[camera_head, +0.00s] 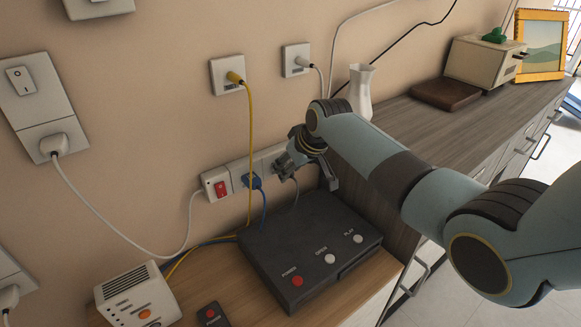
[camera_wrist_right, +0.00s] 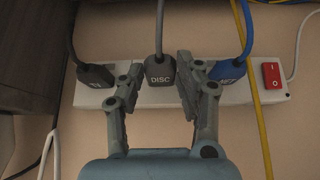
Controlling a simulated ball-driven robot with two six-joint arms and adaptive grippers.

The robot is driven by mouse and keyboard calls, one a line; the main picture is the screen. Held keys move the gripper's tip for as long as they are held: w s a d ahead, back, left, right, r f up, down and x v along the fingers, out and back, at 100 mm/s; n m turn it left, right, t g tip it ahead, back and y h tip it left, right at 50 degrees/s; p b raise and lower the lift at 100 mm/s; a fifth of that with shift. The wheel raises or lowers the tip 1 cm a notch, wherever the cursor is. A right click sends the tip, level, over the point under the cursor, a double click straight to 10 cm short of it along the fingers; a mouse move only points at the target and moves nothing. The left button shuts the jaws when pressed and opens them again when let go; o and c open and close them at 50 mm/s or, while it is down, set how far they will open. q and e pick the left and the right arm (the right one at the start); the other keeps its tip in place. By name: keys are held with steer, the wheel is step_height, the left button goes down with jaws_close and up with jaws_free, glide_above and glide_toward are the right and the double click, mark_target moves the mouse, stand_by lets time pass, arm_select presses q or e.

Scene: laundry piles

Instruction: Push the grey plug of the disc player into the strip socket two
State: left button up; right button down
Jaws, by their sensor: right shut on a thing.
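The grey plug (camera_wrist_right: 159,72), marked DISC, is between the fingers of my right gripper (camera_wrist_right: 160,80), which is shut on it. Its cord runs up in the wrist view. The plug is in front of the white power strip (camera_wrist_right: 152,97); whether its pins are in a socket is hidden. In the head view my right gripper (camera_head: 290,164) is at the strip (camera_head: 238,173) on the wall and hides the plug. The dark disc player (camera_head: 295,222) lies below on the wooden top. My left gripper is not in view.
A blue plug (camera_wrist_right: 227,70) and a black plug (camera_wrist_right: 97,74) sit at the strip on either side of the grey plug. The strip has a red switch (camera_wrist_right: 271,75). A yellow cord (camera_head: 249,130) hangs from a wall socket (camera_head: 227,75). A white vase (camera_head: 361,90) stands behind my right arm.

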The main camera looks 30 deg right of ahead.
steer(key=shift+r+p, duration=0.1)
steer(key=shift+p, duration=0.2)
steer(key=shift+w+a+b, duration=0.1)
steer(key=shift+w+b, duration=0.35)
steer(key=shift+w, duration=0.3)
stand_by(0.6)
steer(key=c, duration=0.8)
jaws_free()
steer(key=shift+s+p, duration=0.3)
steer(key=shift+p, duration=0.1)
steer(key=s+d+p, duration=0.1)
steer(key=s+p, duration=0.6)
steer(key=s, duration=0.1)
steer(key=shift+s+d, duration=0.15)
steer(key=shift+s, duration=0.05)
